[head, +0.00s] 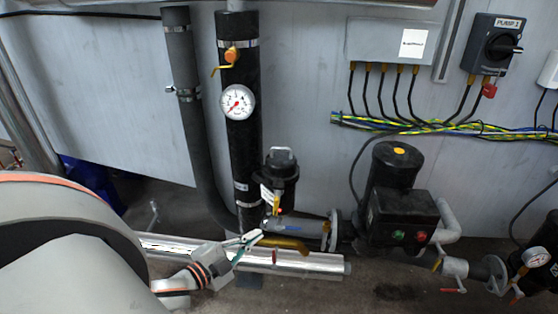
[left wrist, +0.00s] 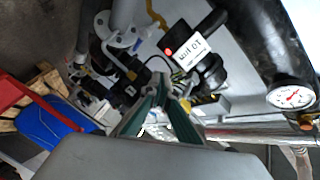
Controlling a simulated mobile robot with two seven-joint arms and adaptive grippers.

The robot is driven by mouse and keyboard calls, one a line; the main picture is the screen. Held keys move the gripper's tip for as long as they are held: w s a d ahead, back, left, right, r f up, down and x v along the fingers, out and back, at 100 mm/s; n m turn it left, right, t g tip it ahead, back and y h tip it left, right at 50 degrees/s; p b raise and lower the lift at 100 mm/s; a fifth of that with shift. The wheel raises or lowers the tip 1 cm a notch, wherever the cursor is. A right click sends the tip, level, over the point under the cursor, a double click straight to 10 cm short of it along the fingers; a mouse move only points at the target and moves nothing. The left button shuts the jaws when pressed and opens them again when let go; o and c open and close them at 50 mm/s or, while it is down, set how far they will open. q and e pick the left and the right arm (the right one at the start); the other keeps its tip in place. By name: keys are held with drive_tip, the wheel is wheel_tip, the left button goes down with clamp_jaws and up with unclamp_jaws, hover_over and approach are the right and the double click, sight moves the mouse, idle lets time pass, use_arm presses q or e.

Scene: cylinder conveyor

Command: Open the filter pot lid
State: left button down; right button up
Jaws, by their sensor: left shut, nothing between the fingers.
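The filter pot (head: 278,192) is a dark upright cylinder right of the thick black vertical pipe. Its lid (head: 281,160) sits on top, seemingly closed, with a lighter grey piece across it. The black pot also shows in the left wrist view (left wrist: 212,76), beside a white tag reading 10 µm (left wrist: 189,52). My left gripper (head: 252,238) is shut and empty, below and a little left of the pot, in front of the lower pipework. Its green-edged fingers (left wrist: 164,90) come together in the left wrist view. My right gripper is in neither view.
A pressure gauge (head: 237,103) and an orange-knobbed valve (head: 231,55) sit on the black pipe. A black pump (head: 398,205) stands right of the pot. A shiny horizontal pipe (head: 310,262) runs below. The wall above the pot is clear.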

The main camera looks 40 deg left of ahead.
use_arm(q)
drive_tip(key=w+a+r+m+t+h, duration=0.1)
drive_tip(key=a+r+m, duration=0.25)
drive_tip(key=r, duration=0.35)
drive_tip(key=m+t+h+b, duration=0.1)
drive_tip(key=m+h, duration=0.2)
drive_tip(key=m, duration=0.4)
approach(275, 164)
drive_tip(key=s+d+r, duration=0.2)
drive_tip(key=s, duration=0.1)
drive_tip(key=p+x, duration=0.1)
drive_tip(key=x, duration=0.8)
drive_tip(key=shift+w, duration=0.2)
drive_tip(key=w, duration=0.1)
drive_tip(key=w+a, duration=0.1)
drive_tip(key=w, duration=0.1)
drive_tip(key=shift+a+r, duration=0.2)
drive_tip(key=shift+w+a, duration=0.2)
drive_tip(key=shift+w, duration=0.1)
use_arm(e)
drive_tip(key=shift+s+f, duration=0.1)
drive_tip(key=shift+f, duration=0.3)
use_arm(q)
drive_tip(key=shift+r, duration=0.2)
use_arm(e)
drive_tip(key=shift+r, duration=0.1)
